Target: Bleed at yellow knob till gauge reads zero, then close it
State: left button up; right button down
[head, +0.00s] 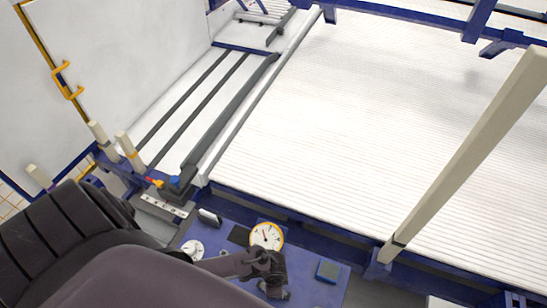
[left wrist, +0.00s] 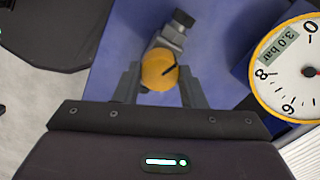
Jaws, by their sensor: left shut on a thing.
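The yellow knob (left wrist: 158,65) is round with a dark line mark on its face, and sits on a grey metal valve fitting (left wrist: 174,36). My left gripper (left wrist: 158,84) has a finger on either side of the knob and is shut on it. In the head view my left gripper (head: 272,272) is over the blue panel and hides the knob. The gauge (head: 266,236) has a white dial and a yellow rim, just beyond the gripper. In the left wrist view the gauge (left wrist: 284,86) is cut off, with a "3.0 bar" label; I cannot read its needle. My right gripper is not in view.
The blue panel (head: 222,268) also carries a smaller white dial (head: 192,249) and a blue-grey block (head: 328,271). Behind it lies a wide white ribbed bed (head: 370,130). A pale post (head: 465,160) leans at the right.

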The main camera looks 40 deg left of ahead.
pick_arm(q)
jog(key=shift+n+p, duration=0.65)
jog(key=shift+n, duration=1.35)
jog(key=shift+w, duration=0.1)
jog(key=o, duration=1)
jog(key=shift+r+p, duration=0.8)
jog(key=shift+r, duration=3.15)
